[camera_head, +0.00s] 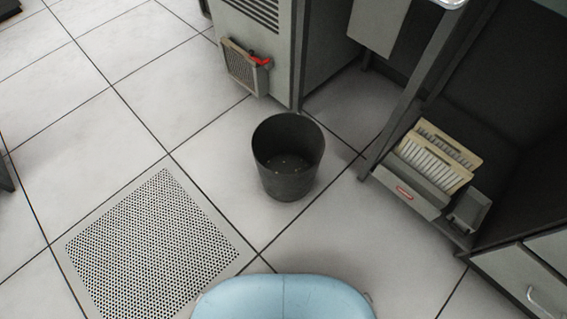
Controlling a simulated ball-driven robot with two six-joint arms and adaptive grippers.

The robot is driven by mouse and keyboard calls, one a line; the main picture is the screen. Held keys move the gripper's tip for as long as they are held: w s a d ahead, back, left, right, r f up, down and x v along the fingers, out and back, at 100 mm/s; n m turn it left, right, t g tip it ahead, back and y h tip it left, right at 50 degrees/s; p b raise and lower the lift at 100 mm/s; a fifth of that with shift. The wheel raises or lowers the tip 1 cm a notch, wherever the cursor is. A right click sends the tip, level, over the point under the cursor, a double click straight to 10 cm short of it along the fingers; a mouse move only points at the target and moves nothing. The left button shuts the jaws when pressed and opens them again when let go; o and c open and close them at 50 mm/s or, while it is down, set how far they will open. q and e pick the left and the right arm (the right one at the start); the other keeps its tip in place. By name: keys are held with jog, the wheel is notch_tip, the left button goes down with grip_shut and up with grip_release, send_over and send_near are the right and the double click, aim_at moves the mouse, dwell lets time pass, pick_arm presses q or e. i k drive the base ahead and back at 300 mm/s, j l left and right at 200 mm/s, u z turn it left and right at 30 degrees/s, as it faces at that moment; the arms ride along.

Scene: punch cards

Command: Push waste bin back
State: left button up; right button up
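The waste bin (289,180) is a dark grey, round, open-topped bin. It stands upright on the pale tiled floor near the middle of the head view. A few small light specks show inside it on its bottom. It stands in front of a grey cabinet and to the left of a dark desk-like unit, apart from both. Neither of my grippers shows in this view.
The grey cabinet (259,35) has a vent and a red-handled part. The dark unit at the right holds a tray of cards (437,160) near the floor. A light blue rounded thing (283,299) fills the bottom middle. A perforated floor tile (150,245) lies left; floor there is clear.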

aim_at(289, 138)
jog(key=j+z, duration=0.15)
jog(key=j, duration=0.6)
jog(key=k+j+z, duration=0.1)
jog(key=j, duration=0.65)
jog(key=k+j+z, duration=0.15)
jog(key=j, duration=0.6)
jog(key=i, duration=0.05)
